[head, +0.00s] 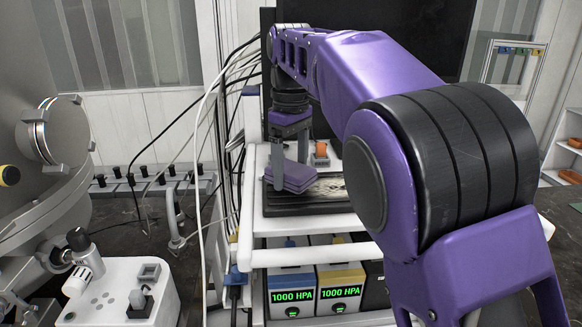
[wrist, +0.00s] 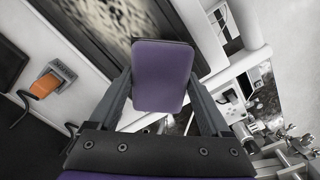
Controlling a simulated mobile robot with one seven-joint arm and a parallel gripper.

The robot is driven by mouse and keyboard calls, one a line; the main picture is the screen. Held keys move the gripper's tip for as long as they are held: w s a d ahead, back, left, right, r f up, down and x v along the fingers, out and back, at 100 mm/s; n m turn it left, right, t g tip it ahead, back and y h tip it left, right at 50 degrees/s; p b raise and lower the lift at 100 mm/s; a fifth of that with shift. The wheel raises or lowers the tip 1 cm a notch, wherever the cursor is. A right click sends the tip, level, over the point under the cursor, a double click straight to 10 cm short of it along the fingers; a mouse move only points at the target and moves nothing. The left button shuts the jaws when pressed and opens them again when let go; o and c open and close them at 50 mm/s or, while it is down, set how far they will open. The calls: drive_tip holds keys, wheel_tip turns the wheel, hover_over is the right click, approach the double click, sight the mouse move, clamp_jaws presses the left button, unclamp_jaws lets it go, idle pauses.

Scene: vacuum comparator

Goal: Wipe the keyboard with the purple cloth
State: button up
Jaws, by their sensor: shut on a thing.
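My gripper (head: 286,172) is shut on the purple cloth (head: 290,178), a flat folded pad. In the wrist view the cloth (wrist: 160,75) sits between the two fingers of the gripper (wrist: 163,88). The keyboard (head: 325,191) is a dark slab with a pale, dusty-looking mottled patch on top, on the cart's shelf. It also shows at the top of the wrist view (wrist: 115,22). The cloth is over the keyboard's left end in the head view. I cannot tell whether it touches the surface. My arm hides part of the keyboard's right side.
The white cart (head: 300,254) carries two displays reading 1000 HPA (head: 318,293) below the shelf. An orange item (head: 321,149) stands behind the keyboard. Loose cables (head: 207,120) hang at the cart's left. A large metal chamber (head: 40,190) stands far left.

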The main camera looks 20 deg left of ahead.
sight(308, 167)
drive_tip(key=shift+f+b, duration=0.5)
drive_tip(key=shift+f, duration=0.4)
drive_tip(key=shift+d+r, duration=0.1)
drive_tip(key=shift+w+d+r+p, duration=0.15)
drive_tip(key=shift+w+d, duration=0.1)
drive_tip(key=shift+d, duration=0.2)
drive_tip(key=shift+w+d+f+p, duration=0.15)
drive_tip(key=shift+w+d, duration=0.15)
drive_tip(key=shift+d, duration=0.2)
drive_tip(key=shift+w+d+r+p, duration=0.15)
drive_tip(key=shift+w+d, duration=0.1)
drive_tip(key=shift+d, duration=0.2)
drive_tip(key=shift+w+d+f, duration=0.15)
drive_tip(key=shift+w+d, duration=0.3)
drive_tip(key=shift+d, duration=0.4)
drive_tip(key=shift+w+d+f, duration=0.1)
drive_tip(key=shift+w+d, duration=0.35)
drive_tip(key=shift+d, duration=0.35)
drive_tip(key=shift+w+d, duration=1.1)
drive_tip(key=shift+d, duration=0.9)
drive_tip(key=shift+w+d, duration=1.1)
drive_tip(key=shift+d, duration=0.9)
drive_tip(key=shift+w+d, duration=1.1)
drive_tip(key=shift+d, duration=0.9)
drive_tip(key=shift+r, duration=0.1)
drive_tip(key=shift+a, duration=0.1)
